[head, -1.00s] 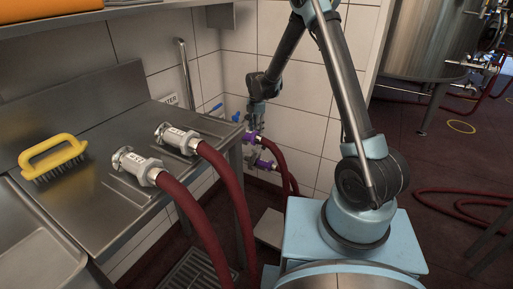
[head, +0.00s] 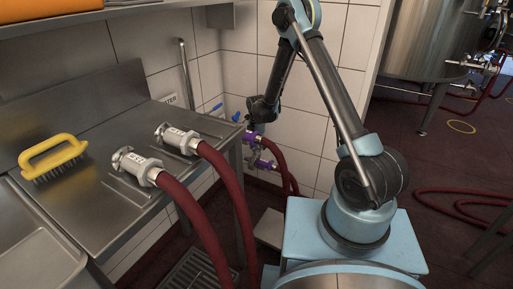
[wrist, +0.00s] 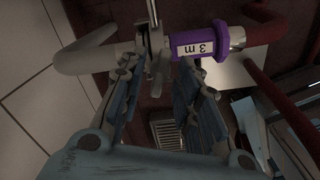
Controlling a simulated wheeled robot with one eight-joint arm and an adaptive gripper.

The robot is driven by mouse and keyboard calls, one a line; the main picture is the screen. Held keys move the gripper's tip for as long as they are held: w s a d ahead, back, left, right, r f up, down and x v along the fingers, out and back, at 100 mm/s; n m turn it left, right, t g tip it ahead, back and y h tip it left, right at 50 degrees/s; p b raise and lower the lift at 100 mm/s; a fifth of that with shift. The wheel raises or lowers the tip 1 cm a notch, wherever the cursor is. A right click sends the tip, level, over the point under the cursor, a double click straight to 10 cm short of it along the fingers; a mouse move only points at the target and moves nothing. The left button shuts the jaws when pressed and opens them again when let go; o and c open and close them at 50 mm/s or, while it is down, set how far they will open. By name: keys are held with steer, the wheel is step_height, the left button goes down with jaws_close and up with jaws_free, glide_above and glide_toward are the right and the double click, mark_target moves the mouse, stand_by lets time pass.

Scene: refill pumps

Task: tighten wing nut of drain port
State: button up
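In the wrist view a metal clamp (wrist: 154,48) with a thin upright metal part joins a pale bent pipe (wrist: 82,58) on the left to a purple hose fitting (wrist: 208,44) labelled "3 m" on the right. I cannot clearly pick out the wing nut's wings on the clamp. My gripper (wrist: 158,66) is open, with one finger on each side of the clamp's lower part; contact is not visible. In the head view my gripper (head: 255,127) is by the upper purple fitting (head: 250,138) near the wall, and its fingers are hard to make out.
A lower purple fitting (head: 265,164) and red hoses hang close by. A steel bench (head: 110,180) on the left holds a yellow brush (head: 52,157) and two metal hose couplings (head: 137,166) (head: 177,138). The tiled wall (head: 300,110) is close behind my gripper.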

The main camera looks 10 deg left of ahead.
jaws_close()
